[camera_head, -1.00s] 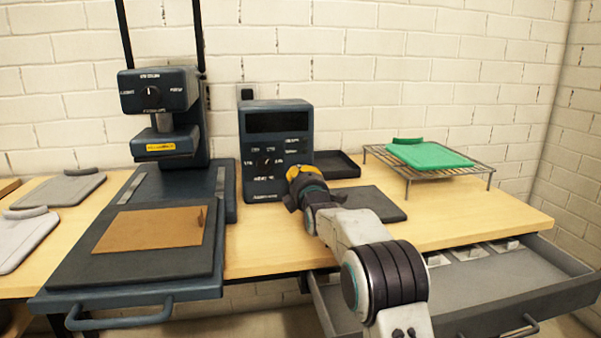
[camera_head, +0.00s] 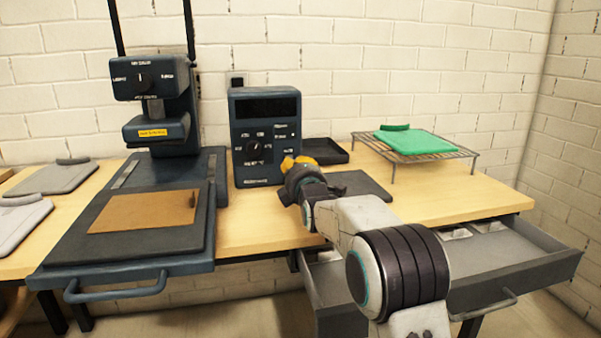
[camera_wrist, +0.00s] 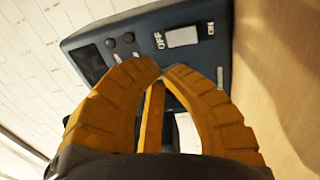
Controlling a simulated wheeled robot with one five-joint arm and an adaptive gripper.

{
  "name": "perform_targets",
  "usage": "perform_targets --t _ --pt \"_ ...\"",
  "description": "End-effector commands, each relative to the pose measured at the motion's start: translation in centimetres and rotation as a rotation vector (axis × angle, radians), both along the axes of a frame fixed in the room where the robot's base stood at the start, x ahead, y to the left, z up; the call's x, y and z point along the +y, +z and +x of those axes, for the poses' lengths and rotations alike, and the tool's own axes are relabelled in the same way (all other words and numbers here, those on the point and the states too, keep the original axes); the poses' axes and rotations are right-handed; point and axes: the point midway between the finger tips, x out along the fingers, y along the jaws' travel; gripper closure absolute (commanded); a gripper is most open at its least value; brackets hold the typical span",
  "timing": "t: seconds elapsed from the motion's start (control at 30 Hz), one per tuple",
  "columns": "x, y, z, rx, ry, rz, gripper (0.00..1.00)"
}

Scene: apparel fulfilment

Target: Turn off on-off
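The on-off switch (camera_wrist: 182,37) is a pale rectangular rocker on the control box, between the printed words OFF and ON in the wrist view. Which side is pressed I cannot tell. The control box (camera_head: 265,107) is dark blue with a black display and a knob, standing upright at the back of the table. My gripper (camera_wrist: 162,72) has yellow fingers whose tips meet, with nothing seen between them. The tips are in front of the box face, beside the switch; contact cannot be told. In the head view my gripper (camera_head: 292,162) is at the box's lower right.
A heat press (camera_head: 150,130) with a brown sheet on its lower plate stands left of the box. A dark tray (camera_head: 326,152) and a dark mat (camera_head: 358,186) lie to the right. A wire rack (camera_head: 447,155) holds a green item. An open drawer (camera_head: 500,255) juts out below.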

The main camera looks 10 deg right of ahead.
Motion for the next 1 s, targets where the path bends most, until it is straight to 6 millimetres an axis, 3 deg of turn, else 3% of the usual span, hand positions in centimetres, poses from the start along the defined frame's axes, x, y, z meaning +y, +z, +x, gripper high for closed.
perform_targets --t 0.43,1.0 --pt "0.0 0.6 -5.0 -0.001 0.0 0.0 1.0" --pt "0.0 0.6 -6.1 0.0 0.0 0.0 1.0"
